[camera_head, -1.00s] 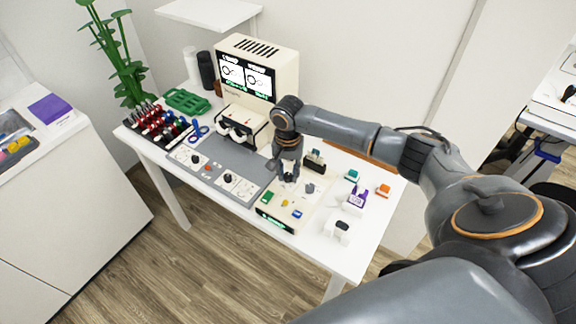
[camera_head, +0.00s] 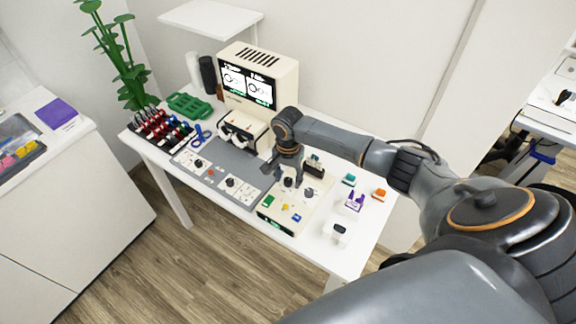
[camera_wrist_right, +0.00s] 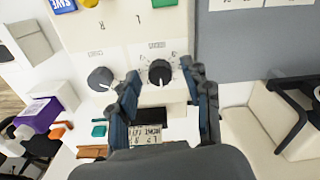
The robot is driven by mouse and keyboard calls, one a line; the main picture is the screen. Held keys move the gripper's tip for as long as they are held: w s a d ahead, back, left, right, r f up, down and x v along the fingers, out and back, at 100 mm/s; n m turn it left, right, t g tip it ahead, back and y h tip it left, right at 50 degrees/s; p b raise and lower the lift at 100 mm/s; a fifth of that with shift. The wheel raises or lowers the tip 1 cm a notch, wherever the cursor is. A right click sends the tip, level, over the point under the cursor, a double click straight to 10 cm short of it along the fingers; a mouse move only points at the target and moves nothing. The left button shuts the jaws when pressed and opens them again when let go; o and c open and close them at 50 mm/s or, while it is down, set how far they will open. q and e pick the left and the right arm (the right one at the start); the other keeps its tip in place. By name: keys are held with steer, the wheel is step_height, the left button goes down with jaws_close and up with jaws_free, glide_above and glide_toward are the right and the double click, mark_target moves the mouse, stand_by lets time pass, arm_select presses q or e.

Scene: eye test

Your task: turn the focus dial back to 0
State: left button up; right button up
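A cream control box (camera_head: 268,216) stands on the white table under my right gripper (camera_head: 289,184). In the right wrist view it carries two dark round dials with white pointer marks: a left one (camera_wrist_right: 101,79) and a right one (camera_wrist_right: 159,72). Their labels are too small to read, so I cannot tell which is focus. The right gripper's fingers (camera_wrist_right: 163,80) are spread, one on each side of the right dial. Whether they touch it is unclear. The left dial is outside the fingers. My left gripper is not in view.
The box also has a green button (camera_head: 269,201) and a blue button (camera_head: 297,217). A grey panel (camera_head: 214,176) with dials lies to its left. Behind stands a cream machine with a screen (camera_head: 247,84). A purple item (camera_head: 355,201) and a white item (camera_head: 335,232) are on the right.

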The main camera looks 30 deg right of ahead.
mark_target(288, 180)
step_height(288, 180, up, 12)
stand_by(0.6)
stand_by(0.4)
